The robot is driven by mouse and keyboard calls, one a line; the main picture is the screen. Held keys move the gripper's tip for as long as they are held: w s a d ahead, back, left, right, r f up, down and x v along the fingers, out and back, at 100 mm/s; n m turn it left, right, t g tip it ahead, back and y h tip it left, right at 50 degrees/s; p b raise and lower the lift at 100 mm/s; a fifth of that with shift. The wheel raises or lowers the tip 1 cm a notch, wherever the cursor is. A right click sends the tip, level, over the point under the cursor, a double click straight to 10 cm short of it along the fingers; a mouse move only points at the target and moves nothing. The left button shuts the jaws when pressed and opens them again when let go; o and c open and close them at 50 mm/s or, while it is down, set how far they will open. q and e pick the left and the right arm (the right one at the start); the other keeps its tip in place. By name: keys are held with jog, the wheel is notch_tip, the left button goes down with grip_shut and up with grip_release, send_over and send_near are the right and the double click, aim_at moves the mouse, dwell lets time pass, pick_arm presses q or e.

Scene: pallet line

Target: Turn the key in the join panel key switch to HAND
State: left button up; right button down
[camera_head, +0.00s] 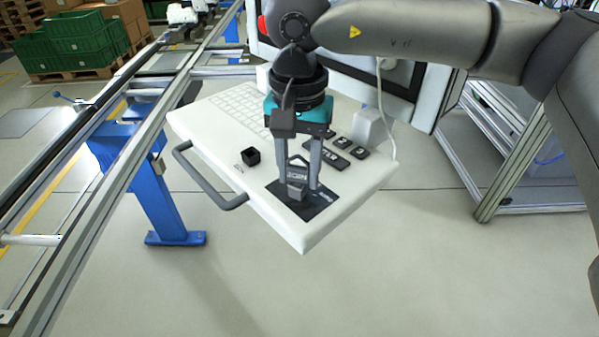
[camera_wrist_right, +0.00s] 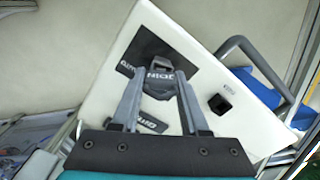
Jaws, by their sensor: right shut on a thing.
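The key switch sits on a dark plate (camera_head: 322,206) at the near right corner of a white panel (camera_head: 225,128). A grey key (camera_head: 297,187) with a lettered tag stands at the plate. The key also shows in the wrist view (camera_wrist_right: 158,75), where its letters look like JOIN. My right gripper (camera_head: 299,188) comes down from above with its two fingers shut on the key. The fingers and key hide much of the switch, so I cannot tell the key's exact angle to the marks. Small white lettering shows at the plate's edge. My left gripper is not in view.
A black square knob (camera_head: 251,156), a keyboard (camera_head: 240,106) and dark labelled tiles (camera_head: 331,157) are on the panel. A grey handle (camera_head: 207,184) sticks out at its left. A screen stands behind. A conveyor rail (camera_head: 105,160) runs at left. The floor in front is clear.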

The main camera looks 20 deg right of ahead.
jog(key=shift+a+f+n+b, duration=0.1)
jog(key=shift+n+b, duration=0.2)
jog(key=shift+n, duration=0.8)
jog(key=c, duration=0.9)
grip_release()
jog(key=shift+n, duration=0.4)
jog(key=o, duration=0.6)
jog(key=shift+c, duration=0.2)
jog(key=shift+o, duration=0.3)
jog(key=shift+o, duration=1.4)
jog(key=shift+r, duration=0.25)
jog(key=shift+r+p, duration=2)
jog(key=shift+r, duration=1.4)
